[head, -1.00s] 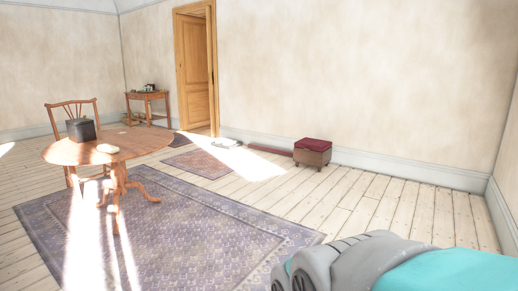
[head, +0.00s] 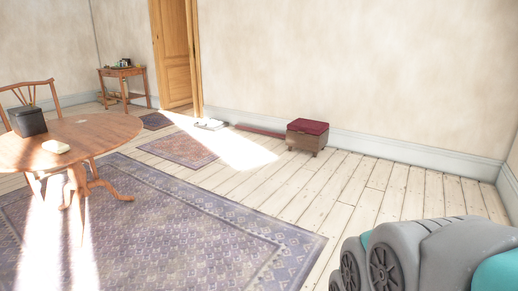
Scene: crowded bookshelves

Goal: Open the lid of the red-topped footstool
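The red-topped footstool (head: 306,136) stands on the floorboards against the far wall, a little right of the picture's middle. It is a small brown box on short legs with a dark red cushioned lid (head: 308,126), and the lid is down. Part of my own arm, grey and teal, fills the lower right corner, well apart from the footstool. My gripper's fingers are not in the picture.
A round wooden table (head: 110,133) with a black box (head: 27,121) and a chair (head: 30,96) stand at left. A patterned rug (head: 150,225) covers the floor in front. A side table (head: 123,73) stands near the door (head: 172,50). Bare boards lie before the footstool.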

